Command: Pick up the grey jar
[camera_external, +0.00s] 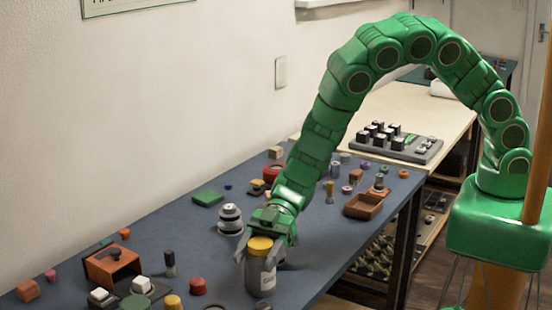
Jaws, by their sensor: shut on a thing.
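The grey jar (261,279) with a yellow lid stands upright near the front edge of the blue-grey table (322,258). My gripper (259,256) comes down from above, and its grey fingers are shut on the jar around its lid and upper side. The fingers hide part of the jar's upper body. The jar's bottom appears at or very close to the table top; I cannot tell if there is a gap.
A white and dark stacked round part (230,218) stands just behind the jar. A brown open box (112,264) and several small coloured parts lie at the left. An orange-brown tray (364,206) sits at the right. The table right of the jar is clear.

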